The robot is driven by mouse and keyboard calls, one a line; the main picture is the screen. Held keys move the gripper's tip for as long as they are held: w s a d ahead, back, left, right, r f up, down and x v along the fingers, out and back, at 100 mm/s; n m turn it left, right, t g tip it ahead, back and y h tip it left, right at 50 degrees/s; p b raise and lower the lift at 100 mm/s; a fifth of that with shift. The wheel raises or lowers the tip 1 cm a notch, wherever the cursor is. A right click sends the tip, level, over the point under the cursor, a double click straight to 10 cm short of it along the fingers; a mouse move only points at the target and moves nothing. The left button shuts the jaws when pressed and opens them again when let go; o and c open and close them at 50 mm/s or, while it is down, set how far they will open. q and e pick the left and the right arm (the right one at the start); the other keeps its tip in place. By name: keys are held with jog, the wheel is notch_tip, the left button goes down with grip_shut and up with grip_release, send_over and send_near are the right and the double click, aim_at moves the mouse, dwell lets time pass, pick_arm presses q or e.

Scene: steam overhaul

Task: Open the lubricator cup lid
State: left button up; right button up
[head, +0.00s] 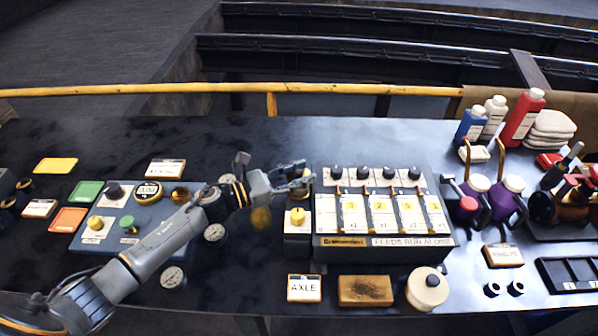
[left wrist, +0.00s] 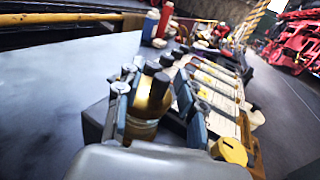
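The lubricator (head: 380,241) is a box with several pale numbered panels and black knobs along its top, in the middle of the bench. My left gripper (head: 302,178) is at its left back corner. In the left wrist view, its fingers (left wrist: 158,112) stand apart on either side of a brass-coloured cup (left wrist: 148,105) with a black top. The right finger looks clear of the cup; contact at the left finger cannot be told. The lid looks down, though the gripper partly hides it. My right gripper is not in view.
A yellow knob (head: 297,216) on a small block stands just in front of the gripper. A blue-grey gauge panel (head: 125,225) lies left, under my forearm. Purple oil cans (head: 506,198) and bottles (head: 522,118) stand right. A yellow rail (head: 180,88) runs behind the bench.

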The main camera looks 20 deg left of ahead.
pick_arm(q)
grip_shut()
jog(key=shift+r, duration=0.1)
